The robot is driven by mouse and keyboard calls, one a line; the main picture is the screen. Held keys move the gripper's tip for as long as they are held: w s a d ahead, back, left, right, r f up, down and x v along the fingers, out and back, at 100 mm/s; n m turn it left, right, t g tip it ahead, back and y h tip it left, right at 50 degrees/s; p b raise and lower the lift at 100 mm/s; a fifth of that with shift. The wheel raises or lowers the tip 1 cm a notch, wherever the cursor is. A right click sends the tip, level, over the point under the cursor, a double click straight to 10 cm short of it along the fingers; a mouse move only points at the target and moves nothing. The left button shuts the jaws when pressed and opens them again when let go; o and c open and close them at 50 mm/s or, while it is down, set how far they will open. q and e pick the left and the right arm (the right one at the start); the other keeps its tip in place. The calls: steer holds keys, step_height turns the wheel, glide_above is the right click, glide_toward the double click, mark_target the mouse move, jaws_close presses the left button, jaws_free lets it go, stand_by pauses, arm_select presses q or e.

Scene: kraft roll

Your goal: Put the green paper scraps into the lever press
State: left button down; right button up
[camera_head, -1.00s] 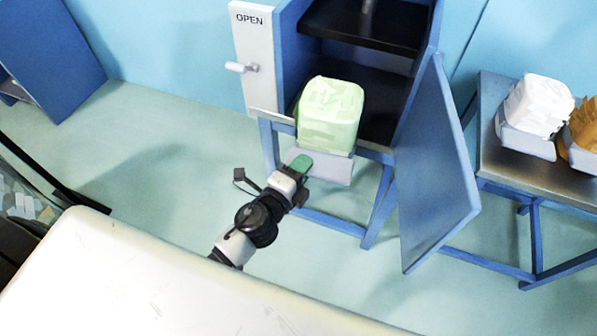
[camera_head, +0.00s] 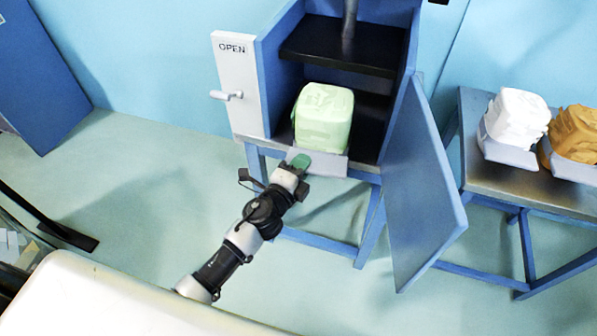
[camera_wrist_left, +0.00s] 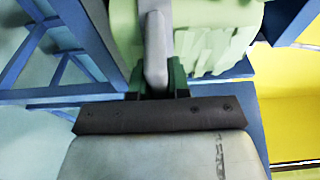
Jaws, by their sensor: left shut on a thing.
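The green paper scraps (camera_head: 323,118) are a pale green block-shaped heap on a grey tray (camera_head: 322,164). The heap is at the front of the open chamber of the lever press (camera_head: 272,88), under its black plate (camera_head: 338,52). My left gripper (camera_head: 297,165) is at the front of the tray, shut on it. In the left wrist view the gripper (camera_wrist_left: 157,80) closes on a grey strip of the tray, with the green scraps (camera_wrist_left: 215,45) just beyond. My right gripper is not in view.
The press door (camera_head: 425,190) stands open to the right. A white panel marked OPEN with a handle (camera_head: 226,95) is on the left. A metal table (camera_head: 545,192) at right holds white scraps (camera_head: 517,118) and brown scraps (camera_head: 577,133) in trays.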

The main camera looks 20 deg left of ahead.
mark_target(318, 127)
arm_select(q)
steer(key=shift+w, duration=1.45)
steer(key=shift+a+b+x, duration=0.15)
steer(key=shift+b+x, duration=0.15)
steer(key=shift+x, duration=0.55)
steer(key=shift+a+b+x, duration=0.2)
steer(key=shift+b+x, duration=0.05)
steer(key=shift+x, duration=0.65)
steer(key=shift+a+b+x, duration=0.15)
steer(key=shift+b+x, duration=0.15)
steer(key=shift+x, duration=0.55)
steer(key=shift+a+f+b+x, duration=0.15)
steer(key=shift+b+x, duration=0.3)
steer(key=shift+x, duration=0.55)
steer(key=shift+a+b+x, duration=0.3)
steer(key=shift+b+x, duration=0.15)
steer(key=shift+x, duration=0.6)
steer(key=shift+a+f+b+x, duration=0.15)
steer(key=shift+b+x, duration=0.3)
steer(key=shift+x, duration=0.55)
steer(key=shift+w+b, duration=0.5)
steer(key=shift+w, duration=0.65)
steer(key=shift+w+r, duration=0.1)
steer(key=shift+w, duration=0.3)
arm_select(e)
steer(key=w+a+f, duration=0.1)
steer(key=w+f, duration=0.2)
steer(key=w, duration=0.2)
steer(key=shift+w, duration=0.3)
